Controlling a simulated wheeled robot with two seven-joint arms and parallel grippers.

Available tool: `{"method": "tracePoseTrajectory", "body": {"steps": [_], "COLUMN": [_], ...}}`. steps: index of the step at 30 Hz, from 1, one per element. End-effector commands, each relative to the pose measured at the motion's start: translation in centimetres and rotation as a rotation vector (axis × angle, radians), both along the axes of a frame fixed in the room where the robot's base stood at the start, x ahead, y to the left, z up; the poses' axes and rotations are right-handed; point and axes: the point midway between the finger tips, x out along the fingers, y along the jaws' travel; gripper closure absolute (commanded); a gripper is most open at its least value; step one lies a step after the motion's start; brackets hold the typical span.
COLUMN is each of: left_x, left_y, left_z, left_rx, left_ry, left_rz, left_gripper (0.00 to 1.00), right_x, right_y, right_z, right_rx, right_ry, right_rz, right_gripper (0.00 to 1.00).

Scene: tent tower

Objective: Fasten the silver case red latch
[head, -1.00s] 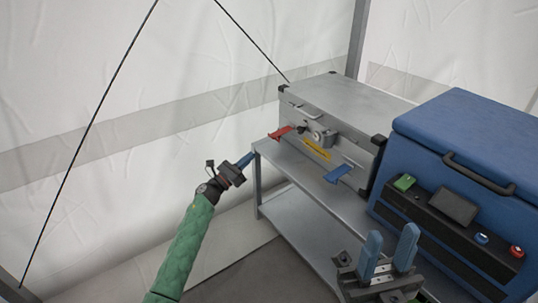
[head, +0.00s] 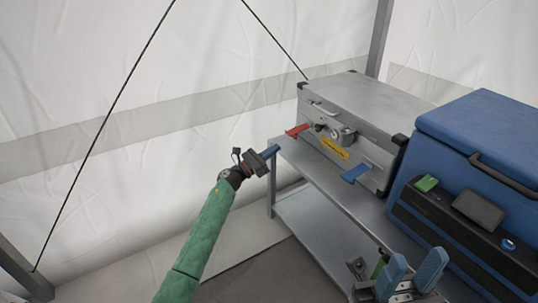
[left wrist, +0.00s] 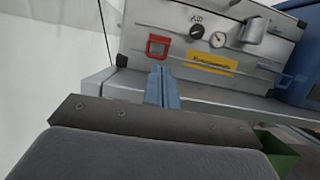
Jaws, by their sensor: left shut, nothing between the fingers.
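The silver case (head: 372,104) stands on a grey metal shelf with its lid down. Its red latch (head: 298,131) sticks out from the left of the case front as a flap. A blue latch (head: 355,174) sticks out further right. My left gripper (head: 271,153) is shut and empty, below and left of the red latch and apart from it. In the left wrist view the red latch (left wrist: 158,46) lies just beyond the closed blue fingertips (left wrist: 162,78). My right gripper (head: 410,272) is open and empty, low in front of the shelf.
A blue cooler box (head: 485,135) with a dark front panel stands right of the case. The grey shelf (head: 325,180) has an edge close to my left gripper. A gauge and a dark knob sit on the case front between the latches. White tent wall fills the left.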

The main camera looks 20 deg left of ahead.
Motion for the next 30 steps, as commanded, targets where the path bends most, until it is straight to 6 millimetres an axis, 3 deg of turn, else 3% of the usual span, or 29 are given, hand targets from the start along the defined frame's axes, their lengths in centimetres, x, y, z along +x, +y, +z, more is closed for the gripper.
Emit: {"method": "tracePoseTrajectory", "body": {"steps": [12,30], "left_x": [4.1,4.5], "left_y": [-3.2,-3.5], "left_z": [1.7,2.2], "left_rx": [-0.001,0.002], "left_ry": [0.001,0.003], "left_rz": [0.001,0.001], "left_gripper": [1.0,1.0], "right_x": [0.1,0.1], "right_y": [0.2,0.3], "right_z": [-1.2,-1.0], "right_rx": [-0.016,-0.024], "right_ry": [0.008,0.006], "right_rz": [-0.006,-0.004], "right_gripper": [0.64,0.64]}}
